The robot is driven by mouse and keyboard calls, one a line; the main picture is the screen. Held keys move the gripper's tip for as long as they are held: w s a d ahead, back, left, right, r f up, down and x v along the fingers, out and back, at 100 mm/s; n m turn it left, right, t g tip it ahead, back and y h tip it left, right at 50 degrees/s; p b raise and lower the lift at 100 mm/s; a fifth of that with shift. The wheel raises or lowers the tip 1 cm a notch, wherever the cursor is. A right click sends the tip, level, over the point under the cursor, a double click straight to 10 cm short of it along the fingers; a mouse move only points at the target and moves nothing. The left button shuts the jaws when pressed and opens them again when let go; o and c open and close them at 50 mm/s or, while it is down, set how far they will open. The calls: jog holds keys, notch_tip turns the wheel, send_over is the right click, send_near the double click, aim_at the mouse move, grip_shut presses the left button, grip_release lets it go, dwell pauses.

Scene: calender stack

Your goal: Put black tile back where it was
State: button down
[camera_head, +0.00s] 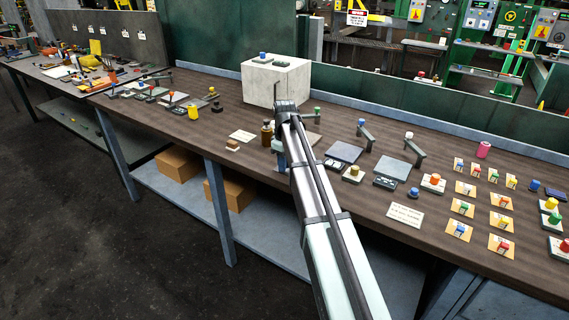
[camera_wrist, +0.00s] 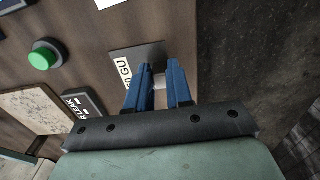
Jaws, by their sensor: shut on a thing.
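My gripper (camera_wrist: 159,76) shows in the wrist view as two blue fingers close together, with a small pale piece (camera_wrist: 160,82) between them. A dark grey tile (camera_wrist: 150,54) with a white label reading partly "GU" shows just past the fingertips. The fingers hide part of it, and I cannot tell whether the pale piece is joined to it. In the head view my gripper (camera_head: 280,160) is low over the bench, beside a brown bottle (camera_head: 267,133). My arm hides most of the gripper and what it holds. I cannot tell for sure which tile is the black tile.
A green button (camera_wrist: 42,58), a dark plate reading "LEAK" (camera_wrist: 85,103) and a speckled slab (camera_wrist: 35,108) lie left in the wrist view. The bench's edge is to the right. A pale block (camera_head: 275,85) stands behind; grey plates (camera_head: 344,152) lie right of my arm.

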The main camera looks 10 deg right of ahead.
jog(key=shift+f, duration=0.1)
jog(key=c, duration=1)
grip_release()
notch_tip(320, 180, up, 12)
jog(key=shift+r, duration=0.15)
